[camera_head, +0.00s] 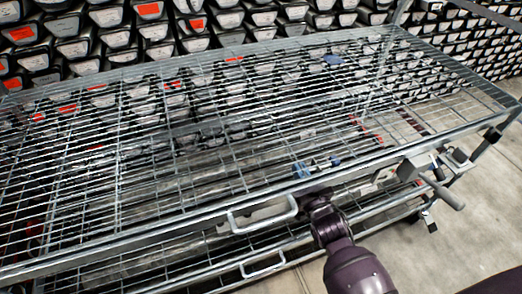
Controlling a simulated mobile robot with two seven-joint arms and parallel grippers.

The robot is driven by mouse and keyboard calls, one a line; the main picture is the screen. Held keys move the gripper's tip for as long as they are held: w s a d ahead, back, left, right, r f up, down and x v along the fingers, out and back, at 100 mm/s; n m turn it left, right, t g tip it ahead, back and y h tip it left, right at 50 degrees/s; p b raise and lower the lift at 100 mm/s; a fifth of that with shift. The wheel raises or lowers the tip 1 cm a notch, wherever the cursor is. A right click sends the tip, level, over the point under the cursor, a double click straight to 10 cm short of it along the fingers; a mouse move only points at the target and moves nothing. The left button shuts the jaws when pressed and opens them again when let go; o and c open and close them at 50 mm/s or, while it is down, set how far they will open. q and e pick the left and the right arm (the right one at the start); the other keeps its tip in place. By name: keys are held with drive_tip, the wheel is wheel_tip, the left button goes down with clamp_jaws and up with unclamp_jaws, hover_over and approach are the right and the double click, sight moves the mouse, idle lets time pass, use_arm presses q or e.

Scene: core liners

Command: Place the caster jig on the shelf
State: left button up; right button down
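The shelf is a wire-mesh metal rack; its top level (190,185) fills most of the view, with lower levels showing beneath its front edge. My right arm comes in from the bottom, and its wrist reaches the front edge right of centre. My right gripper (316,180) is mostly hidden behind the front rail and mesh, so its fingers are unclear. A small blue and grey item (318,166) shows through the mesh at the gripper's end. I cannot tell whether it is the caster jig or whether it is held. My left gripper is out of view.
Stacked core liners (120,40) with pale ends and some orange labels stand behind the rack. A pull handle (263,214) juts from the front rail. A bar handle (440,190) sticks out at the right. Bare concrete floor (465,225) is open at the lower right.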

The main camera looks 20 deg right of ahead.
drive_tip(key=w+f+b, duration=0.1)
drive_tip(key=w+b, duration=0.1)
drive_tip(key=w, duration=0.6)
drive_tip(key=w+f+b, duration=0.2)
drive_tip(key=w+b, duration=0.1)
drive_tip(key=w, duration=0.6)
drive_tip(key=shift+w+a+f+b, duration=0.25)
drive_tip(key=shift+a+b, duration=0.05)
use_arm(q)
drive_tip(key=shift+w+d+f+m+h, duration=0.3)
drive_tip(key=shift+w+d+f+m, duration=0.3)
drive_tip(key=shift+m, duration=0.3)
use_arm(e)
drive_tip(key=c, duration=1.3)
unclamp_jaws()
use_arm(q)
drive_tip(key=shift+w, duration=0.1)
use_arm(e)
drive_tip(key=shift+f, duration=0.1)
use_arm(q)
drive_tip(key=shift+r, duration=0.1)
